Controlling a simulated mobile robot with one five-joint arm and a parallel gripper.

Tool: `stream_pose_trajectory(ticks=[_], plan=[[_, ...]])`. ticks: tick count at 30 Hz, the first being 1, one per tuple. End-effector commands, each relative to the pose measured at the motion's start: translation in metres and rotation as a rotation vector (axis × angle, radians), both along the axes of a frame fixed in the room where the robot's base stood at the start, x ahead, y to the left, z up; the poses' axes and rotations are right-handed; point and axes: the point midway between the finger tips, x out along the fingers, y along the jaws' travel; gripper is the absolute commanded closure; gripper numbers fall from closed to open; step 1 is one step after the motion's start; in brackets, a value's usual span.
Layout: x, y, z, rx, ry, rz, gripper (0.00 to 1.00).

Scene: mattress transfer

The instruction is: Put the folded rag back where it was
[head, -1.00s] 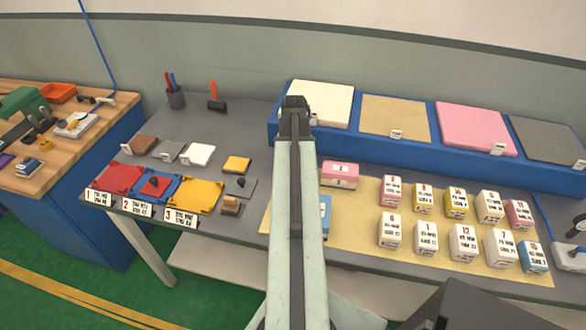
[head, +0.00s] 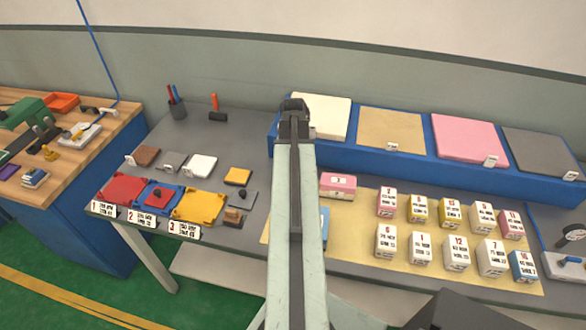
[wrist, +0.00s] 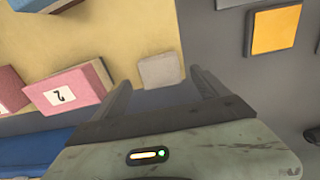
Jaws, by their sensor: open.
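A small pale grey-beige square (wrist: 160,70), which looks like the folded rag, lies flat at the edge of the tan mat (wrist: 130,25) in the wrist view. My gripper (wrist: 163,86) is open and empty, with its two fingers apart on either side of the square's near edge in the picture. I cannot tell its height above the square. In the head view my gripper (head: 294,105) reaches over the grey table toward the blue shelf, and my arm hides the square.
A pink box (wrist: 67,87) stands left of the square in the wrist view. A yellow pad on a dark tile (wrist: 275,30) lies to its right. Several labelled boxes (head: 456,253) stand on the mat. The blue shelf (head: 415,158) runs behind, carrying pads.

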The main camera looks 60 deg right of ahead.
Motion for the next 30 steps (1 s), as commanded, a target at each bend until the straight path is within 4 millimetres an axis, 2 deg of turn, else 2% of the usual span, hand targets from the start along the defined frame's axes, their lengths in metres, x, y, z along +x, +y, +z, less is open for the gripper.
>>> stream_pose_trajectory(ticks=[1, 6, 9, 20, 23, 26, 29, 30], plan=[[0.0, 0.0, 0.024, 0.0, 0.0, 0.0, 0.16], [0.0, 0.0, 0.06, 0.0, 0.0, 0.0, 0.16], [0.0, 0.0, 0.072, 0.0, 0.0, 0.001, 0.16], [0.001, 0.001, 0.073, 0.0, 0.0, 0.001, 0.16], [0.008, 0.007, 0.073, 0.0, 0.0, 0.02, 0.16], [0.044, 0.039, 0.074, 0.001, 0.0, 0.121, 0.16], [0.104, 0.106, 0.074, 0.001, 0.001, 0.311, 0.16], [0.127, 0.139, 0.074, 0.002, 0.001, 0.4, 0.16]])
